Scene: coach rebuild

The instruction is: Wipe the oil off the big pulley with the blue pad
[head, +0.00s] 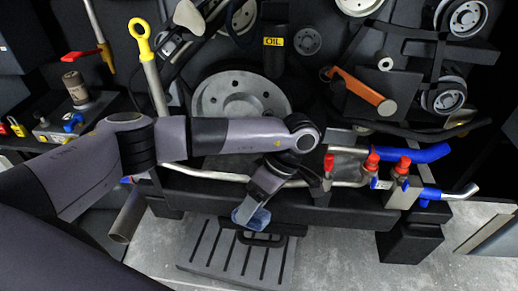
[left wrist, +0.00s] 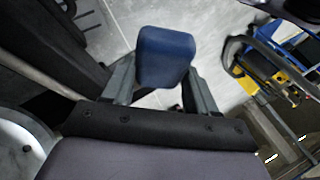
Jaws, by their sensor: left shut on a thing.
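The big pulley (head: 241,97) is a grey disc with several holes, in the upper middle of the head view. My left forearm crosses in front of its lower part. No oil on it can be made out. My left gripper (head: 244,212) points down, below and apart from the pulley, over the floor area. It is shut on the blue pad (head: 251,219). In the left wrist view the blue pad (left wrist: 164,57) sits between the two fingers of the gripper (left wrist: 160,85). My right gripper is not in view.
A dark slatted step (head: 238,258) lies on the grey floor below the pad. Pipes with red caps (head: 372,162) and blue hoses (head: 427,153) are right of my arm. A yellow-ringed dipstick (head: 141,37) stands left of the pulley. An orange-handled part (head: 362,90) is at right.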

